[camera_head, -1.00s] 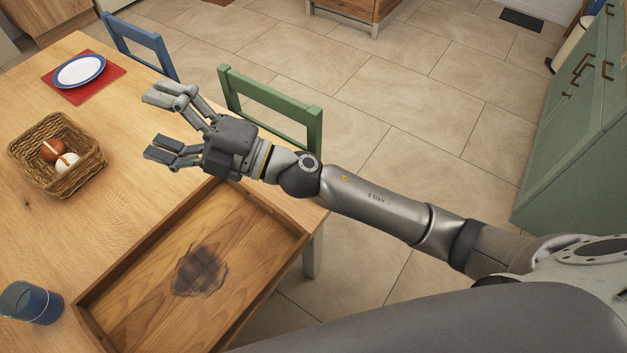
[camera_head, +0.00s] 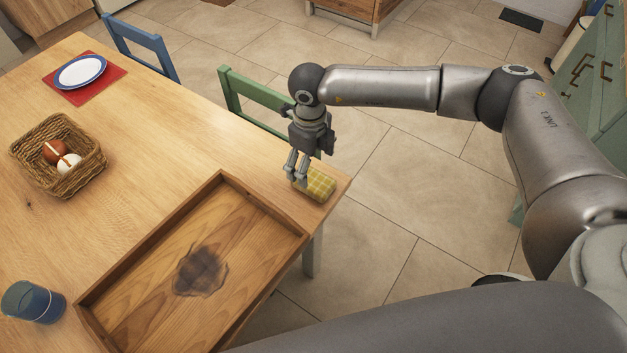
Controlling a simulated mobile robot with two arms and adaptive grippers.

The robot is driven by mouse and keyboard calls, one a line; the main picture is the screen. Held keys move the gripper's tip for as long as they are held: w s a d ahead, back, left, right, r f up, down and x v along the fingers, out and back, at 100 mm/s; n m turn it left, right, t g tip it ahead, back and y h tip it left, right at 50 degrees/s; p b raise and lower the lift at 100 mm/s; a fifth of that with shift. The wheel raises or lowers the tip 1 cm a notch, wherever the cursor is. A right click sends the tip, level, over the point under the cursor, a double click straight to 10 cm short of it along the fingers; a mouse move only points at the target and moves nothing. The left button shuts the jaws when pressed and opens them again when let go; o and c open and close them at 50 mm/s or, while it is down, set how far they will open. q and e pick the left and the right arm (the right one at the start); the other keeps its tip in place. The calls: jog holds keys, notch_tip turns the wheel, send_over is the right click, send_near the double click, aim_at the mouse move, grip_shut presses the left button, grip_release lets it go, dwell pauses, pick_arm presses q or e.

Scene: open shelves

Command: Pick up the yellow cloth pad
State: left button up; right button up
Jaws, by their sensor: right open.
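The yellow cloth pad (camera_head: 317,184) has a pale grid pattern and lies on the table near its right corner, just beyond the wooden tray. My right gripper (camera_head: 297,172) points down at the pad's left end, with its fingers open. The fingers partly cover that end of the pad; I cannot tell whether they touch it. My left gripper is not in view.
The wooden tray (camera_head: 262,212) with a dark wet stain (camera_head: 201,270) lies close to the pad. A green chair (camera_head: 250,92) stands behind my right gripper.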

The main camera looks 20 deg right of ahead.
aim_at(313, 179)
notch_tip(313, 179, down, 3)
jog(key=shift+r, duration=0.15)
jog(key=shift+f+p, duration=0.3)
jog(key=shift+p, duration=0.05)
jog(key=f, duration=0.2)
jog(key=f+p, duration=0.1)
jog(key=shift+d+f, duration=0.3)
jog(key=shift+f, duration=0.5)
jog(key=c, duration=1.1)
jog(key=shift+r, duration=0.15)
